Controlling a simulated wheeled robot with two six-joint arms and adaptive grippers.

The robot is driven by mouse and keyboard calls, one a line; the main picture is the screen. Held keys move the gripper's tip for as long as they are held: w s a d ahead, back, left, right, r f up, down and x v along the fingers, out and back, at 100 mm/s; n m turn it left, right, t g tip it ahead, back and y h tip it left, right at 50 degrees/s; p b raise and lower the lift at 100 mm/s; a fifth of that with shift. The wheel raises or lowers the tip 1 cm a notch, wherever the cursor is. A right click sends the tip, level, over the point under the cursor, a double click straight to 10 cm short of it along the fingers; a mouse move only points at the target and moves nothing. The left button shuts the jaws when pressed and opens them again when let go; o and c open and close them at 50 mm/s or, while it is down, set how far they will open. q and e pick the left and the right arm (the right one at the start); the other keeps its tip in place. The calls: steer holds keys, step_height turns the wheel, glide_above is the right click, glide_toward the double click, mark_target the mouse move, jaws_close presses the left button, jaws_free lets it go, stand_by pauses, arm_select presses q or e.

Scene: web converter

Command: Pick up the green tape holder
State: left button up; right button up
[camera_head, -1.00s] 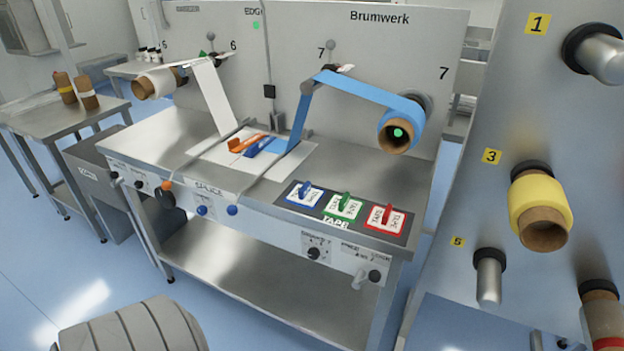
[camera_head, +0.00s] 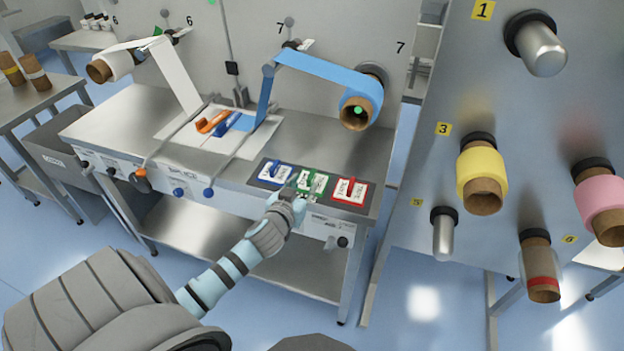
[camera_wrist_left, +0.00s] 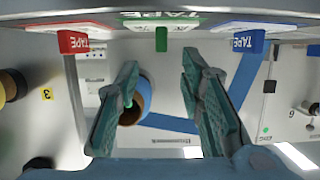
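The green tape holder (camera_head: 319,182) sits in the middle of the tape tray (camera_head: 263,179) on the bench's front right, between the blue holder (camera_head: 273,173) and the red holder (camera_head: 350,190). My left gripper (camera_head: 292,193) is at the tray's front edge, close to the green holder and covering part of it. In the left wrist view the green holder's upright tab (camera_wrist_left: 161,39) stands at the top, centred between the tips of my left gripper (camera_wrist_left: 160,60). The fingers are spread with a clear gap and hold nothing. My right gripper is not in view.
The blue (camera_wrist_left: 248,41) and red (camera_wrist_left: 73,42) holders flank the green one closely. Behind the tray, a blue web (camera_head: 320,68) runs to a roll (camera_head: 357,112). An orange and a blue clamp (camera_head: 232,123) lie further left. A roll rack (camera_head: 440,160) stands at right.

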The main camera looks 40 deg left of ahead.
mark_target(311, 175)
arm_select(q)
steer(key=x, duration=0.6)
steer(key=shift+w+a+f, duration=0.1)
jaws_close()
